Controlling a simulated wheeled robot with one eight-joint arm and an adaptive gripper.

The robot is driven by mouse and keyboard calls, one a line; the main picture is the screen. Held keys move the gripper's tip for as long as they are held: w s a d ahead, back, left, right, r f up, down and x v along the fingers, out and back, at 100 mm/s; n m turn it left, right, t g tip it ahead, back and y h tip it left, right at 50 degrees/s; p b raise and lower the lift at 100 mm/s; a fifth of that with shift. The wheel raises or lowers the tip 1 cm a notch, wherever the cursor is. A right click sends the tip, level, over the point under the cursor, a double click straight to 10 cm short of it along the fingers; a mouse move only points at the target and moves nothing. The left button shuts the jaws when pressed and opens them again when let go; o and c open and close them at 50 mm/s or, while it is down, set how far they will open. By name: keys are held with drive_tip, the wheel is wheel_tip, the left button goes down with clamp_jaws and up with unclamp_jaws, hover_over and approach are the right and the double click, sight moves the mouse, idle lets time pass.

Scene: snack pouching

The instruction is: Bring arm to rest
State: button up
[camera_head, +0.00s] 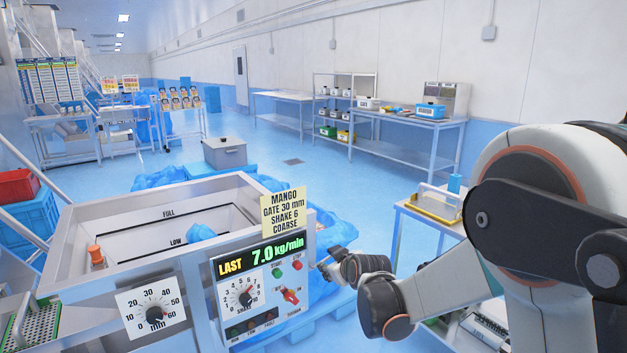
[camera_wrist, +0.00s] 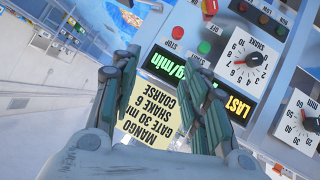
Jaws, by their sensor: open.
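My gripper (camera_head: 327,266) hangs at the right edge of the control panel (camera_head: 262,322) in the head view, small and partly hidden by its own links. In the wrist view my gripper (camera_wrist: 160,72) has its two dark fingers apart, with nothing held between them. Behind the fingers are the yellow note (camera_wrist: 150,120) reading mango, gate 30 mm, shake 6, coarse, and the green-lit display (camera_wrist: 166,66). The note (camera_head: 284,211) stands above the display (camera_head: 261,257), which reads LAST 7.0 kg/min. My arm reaches in from the right, bent at the elbow.
The panel carries a shake dial (camera_head: 245,299), a red switch (camera_head: 290,295) and a gate dial (camera_head: 155,312). The steel hopper (camera_head: 130,262) has a blue piece inside. A small table (camera_head: 403,211) with a yellow tray stands to the right. Blue floor (camera_head: 345,205) lies open behind.

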drive_tip(key=s+d+r+m+g+h, duration=0.15)
drive_tip(key=s+d+r, duration=0.3)
drive_tip(key=s, duration=0.45)
drive_tip(key=s+d+r+m+g, duration=0.15)
drive_tip(key=s+d+r, duration=0.35)
drive_tip(key=s, duration=0.5)
drive_tip(key=s+d+f+m, duration=0.1)
drive_tip(key=s+d+m, duration=0.1)
drive_tip(key=s, duration=0.8)
drive_tip(key=s+d+m+g+h, duration=0.1)
drive_tip(key=s+d+m, duration=0.1)
drive_tip(key=s, duration=0.8)
drive_tip(key=shift+s+d+f+m, duration=0.2)
drive_tip(key=shift+d+f+m, duration=0.1)
drive_tip(key=shift+d+f, duration=0.1)
drive_tip(key=shift+h, duration=0.25)
